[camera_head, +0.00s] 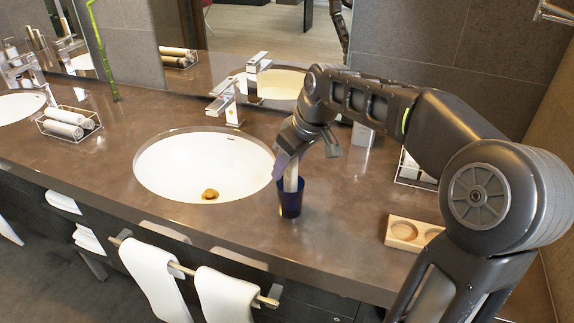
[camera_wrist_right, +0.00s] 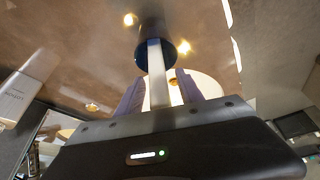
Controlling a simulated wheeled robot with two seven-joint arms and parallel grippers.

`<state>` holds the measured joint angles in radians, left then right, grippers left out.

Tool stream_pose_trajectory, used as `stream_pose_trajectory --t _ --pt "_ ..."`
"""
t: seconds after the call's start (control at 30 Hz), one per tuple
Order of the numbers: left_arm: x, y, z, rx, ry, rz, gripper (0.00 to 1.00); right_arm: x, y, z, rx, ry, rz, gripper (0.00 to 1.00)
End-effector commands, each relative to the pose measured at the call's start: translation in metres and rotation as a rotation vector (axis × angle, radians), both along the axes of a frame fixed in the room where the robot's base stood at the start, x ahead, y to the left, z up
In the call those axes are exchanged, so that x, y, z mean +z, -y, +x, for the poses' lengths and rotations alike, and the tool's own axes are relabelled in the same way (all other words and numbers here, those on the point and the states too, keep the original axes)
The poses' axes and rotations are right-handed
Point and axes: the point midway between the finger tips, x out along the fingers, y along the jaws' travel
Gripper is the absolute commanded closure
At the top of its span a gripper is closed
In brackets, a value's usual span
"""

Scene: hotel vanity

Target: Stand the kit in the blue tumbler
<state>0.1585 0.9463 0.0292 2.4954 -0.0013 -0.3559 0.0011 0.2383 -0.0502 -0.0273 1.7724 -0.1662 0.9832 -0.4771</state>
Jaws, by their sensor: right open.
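The dark blue tumbler (camera_head: 290,200) stands upright on the counter, to the right of the near basin. The kit (camera_head: 291,174), a slim white strip, rises from its mouth. In the right wrist view the kit (camera_wrist_right: 157,76) runs from between my fingers into the mouth of the tumbler (camera_wrist_right: 153,28). My right gripper (camera_head: 286,164) is just above the tumbler, its fingers (camera_wrist_right: 161,88) open on either side of the kit, with a gap visible. The kit's lower end is hidden inside the tumbler. My left gripper is not in view.
The near basin (camera_head: 205,168) is left of the tumbler, with a chrome faucet (camera_head: 228,104) behind it. A wooden tray with round recesses (camera_head: 408,233) lies to the right. White towels (camera_head: 150,275) hang along the front edge. A rack of rolled towels (camera_head: 68,122) stands far left.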

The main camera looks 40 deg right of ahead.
Motion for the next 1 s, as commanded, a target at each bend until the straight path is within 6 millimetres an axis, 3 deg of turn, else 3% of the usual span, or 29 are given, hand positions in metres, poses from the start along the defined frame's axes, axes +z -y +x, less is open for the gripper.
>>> stream_pose_trajectory --t 0.33,0.5,1.0 --pt "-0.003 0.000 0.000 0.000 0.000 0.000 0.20 0.050 0.004 -0.019 -0.001 0.005 -0.001 0.56" --pt "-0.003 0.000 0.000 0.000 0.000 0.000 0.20 0.065 0.005 -0.026 0.001 0.002 -0.001 0.56" --pt "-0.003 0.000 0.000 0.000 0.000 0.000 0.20 0.067 0.005 -0.027 0.000 0.001 0.000 0.56"
